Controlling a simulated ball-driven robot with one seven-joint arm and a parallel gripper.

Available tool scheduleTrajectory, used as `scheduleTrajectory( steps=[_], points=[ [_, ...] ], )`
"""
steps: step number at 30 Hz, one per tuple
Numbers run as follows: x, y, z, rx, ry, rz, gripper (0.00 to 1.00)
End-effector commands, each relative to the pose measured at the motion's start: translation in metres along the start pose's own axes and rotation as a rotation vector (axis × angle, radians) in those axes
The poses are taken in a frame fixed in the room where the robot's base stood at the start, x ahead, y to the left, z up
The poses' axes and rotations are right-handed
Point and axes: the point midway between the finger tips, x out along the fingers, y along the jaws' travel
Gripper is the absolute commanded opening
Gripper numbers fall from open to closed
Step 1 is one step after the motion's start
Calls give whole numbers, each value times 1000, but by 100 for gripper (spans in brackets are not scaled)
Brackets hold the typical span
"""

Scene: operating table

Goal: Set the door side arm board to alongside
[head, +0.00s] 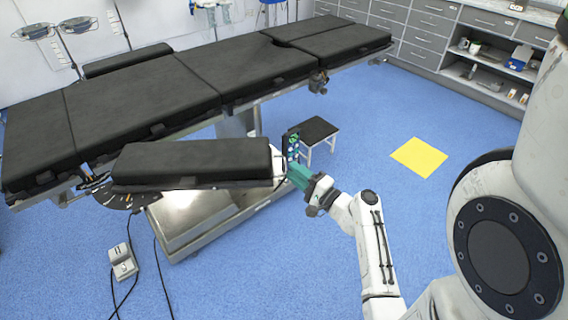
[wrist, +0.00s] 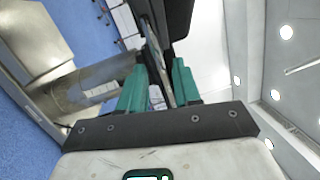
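The near arm board (head: 190,160) is a black padded board beside the operating table (head: 140,105). Its left end sits over a dark marked pivot plate (head: 128,199) by the table's edge. Its right end stands out from the table at an angle, with a gap between. My gripper (head: 293,174) is at that free end. In the wrist view, its two teal fingers (wrist: 159,75) stand apart on either side of a thin grey plate (wrist: 154,50) at the board's end. I cannot tell whether both fingers press on it. Another black board (head: 127,60) lies on the table's far side.
The table's pedestal and metal base (head: 190,222) are below the near board. A black-topped stool (head: 314,130) stands behind my gripper. A foot pedal (head: 122,262) with cables lies at the lower left. A yellow floor square (head: 419,157) is right, with open blue floor around it.

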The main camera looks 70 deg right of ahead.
Motion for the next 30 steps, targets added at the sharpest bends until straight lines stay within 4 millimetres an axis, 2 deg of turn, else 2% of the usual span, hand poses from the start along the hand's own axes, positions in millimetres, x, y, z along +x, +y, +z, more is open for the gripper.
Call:
scheduleTrajectory(
  steps=[3,9,21,30],
  points=[
    [21,-2,0,1,-2,0,33],
    [42,0,1,1,-2,0,33],
    [48,0,1,0,-2,1,32],
    [48,0,1,0,-2,1,3]
  ],
)
